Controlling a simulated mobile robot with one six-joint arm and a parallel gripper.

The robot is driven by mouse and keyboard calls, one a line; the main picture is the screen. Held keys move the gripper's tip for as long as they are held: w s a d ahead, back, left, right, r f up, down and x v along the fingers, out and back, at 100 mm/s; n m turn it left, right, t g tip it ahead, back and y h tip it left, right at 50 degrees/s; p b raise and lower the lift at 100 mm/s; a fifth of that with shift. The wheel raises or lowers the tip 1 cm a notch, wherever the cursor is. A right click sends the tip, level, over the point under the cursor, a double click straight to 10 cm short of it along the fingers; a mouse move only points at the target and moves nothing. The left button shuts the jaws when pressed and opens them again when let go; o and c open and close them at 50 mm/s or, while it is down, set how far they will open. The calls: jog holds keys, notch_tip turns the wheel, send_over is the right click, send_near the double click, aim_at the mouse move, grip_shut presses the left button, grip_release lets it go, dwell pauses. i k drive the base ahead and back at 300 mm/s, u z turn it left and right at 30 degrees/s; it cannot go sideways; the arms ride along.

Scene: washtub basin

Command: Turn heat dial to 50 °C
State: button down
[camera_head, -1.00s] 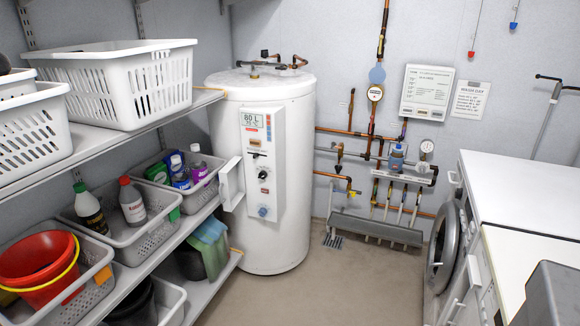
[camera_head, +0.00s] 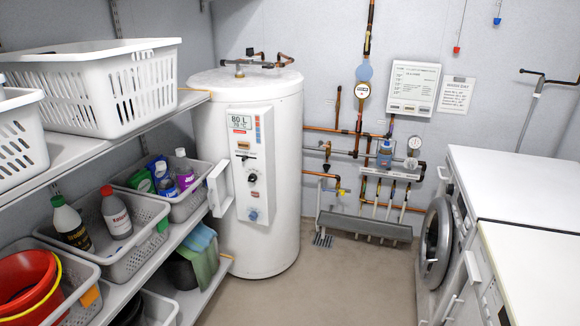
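A white cylindrical water heater (camera_head: 276,180) stands upright on the floor left of centre, against the back wall. Its front panel has a small display (camera_head: 241,123) that reads 80 L with a smaller temperature line that I cannot read surely. Below it are a small lever (camera_head: 244,156), a dark round dial (camera_head: 252,178) and a blue knob (camera_head: 252,215). I cannot tell which of them is the heat dial, nor read any scale or pointer. A white cover (camera_head: 219,188) stands swung open at the panel's left side. My gripper is not in view.
Shelves (camera_head: 150,76) with baskets, bottles and a red bucket (camera_head: 27,283) line the left side. Washing machines (camera_head: 510,190) stand on the right. Copper pipes and a gauge (camera_head: 363,91) are on the back wall. The floor (camera_head: 330,285) between is clear.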

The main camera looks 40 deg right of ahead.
aim_at(253, 178)
jog(key=z, duration=0.8)
jog(key=k, duration=1.05)
jog(key=i, duration=0.95)
jog(key=z, duration=0.05)
